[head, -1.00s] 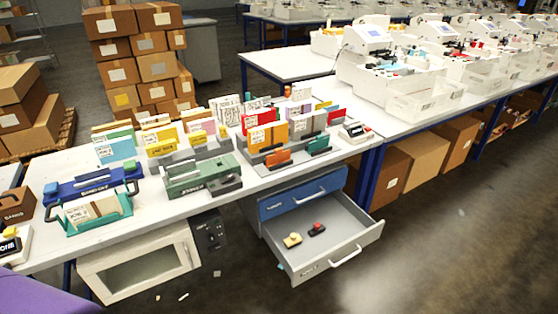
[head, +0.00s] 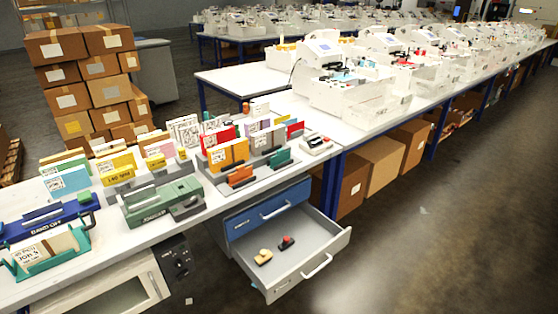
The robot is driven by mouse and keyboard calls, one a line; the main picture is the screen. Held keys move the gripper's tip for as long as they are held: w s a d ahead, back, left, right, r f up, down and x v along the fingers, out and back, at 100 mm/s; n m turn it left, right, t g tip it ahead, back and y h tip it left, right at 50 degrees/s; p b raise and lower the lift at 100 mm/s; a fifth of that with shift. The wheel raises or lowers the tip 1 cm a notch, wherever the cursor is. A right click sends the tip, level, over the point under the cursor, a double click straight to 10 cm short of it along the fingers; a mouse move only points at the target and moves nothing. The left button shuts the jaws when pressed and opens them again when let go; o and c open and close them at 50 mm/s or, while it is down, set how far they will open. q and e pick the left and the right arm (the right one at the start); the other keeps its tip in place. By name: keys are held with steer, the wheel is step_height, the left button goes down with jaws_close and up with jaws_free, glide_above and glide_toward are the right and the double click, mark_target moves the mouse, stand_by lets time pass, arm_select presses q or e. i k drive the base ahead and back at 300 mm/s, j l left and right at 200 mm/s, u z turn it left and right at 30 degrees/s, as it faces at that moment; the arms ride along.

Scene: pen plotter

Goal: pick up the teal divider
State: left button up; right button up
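A small teal block-like piece (head: 280,158) sits at the front of the grey rack on the white bench, right of a similar orange piece (head: 241,175). A light blue card (head: 67,181) stands in the card group at the left. A teal holder (head: 72,262) with cards in it stands at the bench's lower left. I cannot tell for certain which of these is the teal divider. Neither of my grippers shows in the head view.
An open grey drawer (head: 318,270) juts out below the bench, with a yellowish and a red-black item inside. A green machine (head: 160,203) stands on the bench. Boxes (head: 107,96) are stacked behind.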

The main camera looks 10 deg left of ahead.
mark_target(282, 156)
steer(key=i+l+u, duration=0.1)
steer(key=i, duration=0.4)
steer(key=i+l+u, duration=0.15)
steer(key=i, duration=0.35)
steer(key=l, duration=0.1)
